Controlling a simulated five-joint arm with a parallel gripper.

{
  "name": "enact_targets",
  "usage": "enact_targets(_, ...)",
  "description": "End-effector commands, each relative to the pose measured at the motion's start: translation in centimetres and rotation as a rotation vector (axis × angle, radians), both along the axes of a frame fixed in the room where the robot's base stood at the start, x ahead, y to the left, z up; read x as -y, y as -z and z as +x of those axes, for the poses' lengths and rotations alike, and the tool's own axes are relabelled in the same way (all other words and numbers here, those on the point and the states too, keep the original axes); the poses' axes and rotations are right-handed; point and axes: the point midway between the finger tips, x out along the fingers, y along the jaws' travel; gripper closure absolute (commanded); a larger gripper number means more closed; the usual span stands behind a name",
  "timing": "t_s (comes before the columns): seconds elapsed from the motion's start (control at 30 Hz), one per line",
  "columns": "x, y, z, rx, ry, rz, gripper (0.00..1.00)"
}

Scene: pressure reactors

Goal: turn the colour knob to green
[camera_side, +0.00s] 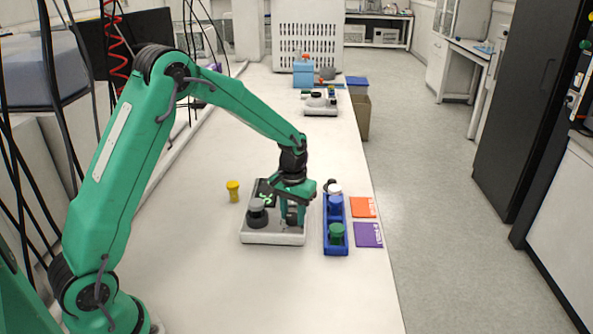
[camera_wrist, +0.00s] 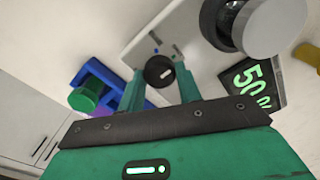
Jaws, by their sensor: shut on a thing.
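The white reactor base (camera_side: 272,238) stands on the bench below my gripper (camera_side: 292,213). In the wrist view, a small round black knob (camera_wrist: 159,71) with a short white mark sits between my two green fingers (camera_wrist: 160,88), which are shut on it. I take it as the colour knob. A blue mark and a grey mark show on the white base (camera_wrist: 185,22) beside it. No green mark shows clearly; the fingers may hide part of the surround. In the side view my gripper hides the knob.
A grey-topped black vessel (camera_side: 257,211) stands on the base, left of my gripper, near a dark display (camera_wrist: 250,82) with green digits. A blue rack (camera_side: 327,246) with capped vials is close on the right. Orange (camera_side: 363,207) and purple (camera_side: 369,235) cards and a yellow-capped item (camera_side: 233,190) lie around.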

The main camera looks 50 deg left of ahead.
Motion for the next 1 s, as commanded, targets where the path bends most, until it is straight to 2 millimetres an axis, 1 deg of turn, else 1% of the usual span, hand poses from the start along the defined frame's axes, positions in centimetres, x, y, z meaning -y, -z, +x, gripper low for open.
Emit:
enact_targets(0.37, -0.01, -0.15, 0.0, 0.0, -0.007, 0.0, 0.89)
enact_targets(0.4, -0.01, -0.15, 0.0, 0.0, -0.007, 0.0, 0.64)
enact_targets(0.47, -0.01, -0.15, 0.0, 0.0, -0.007, 0.0, 0.52)
enact_targets(0.5, -0.01, -0.14, 0.0, 0.0, -0.006, 0.0, 0.44)
enact_targets(0.83, 0.0, -0.13, 0.01, 0.0, -0.006, 0.0, 0.44)
enact_targets(1.0, -0.01, -0.91, 0.06, 0.003, -0.006, 0.0, 0.44)
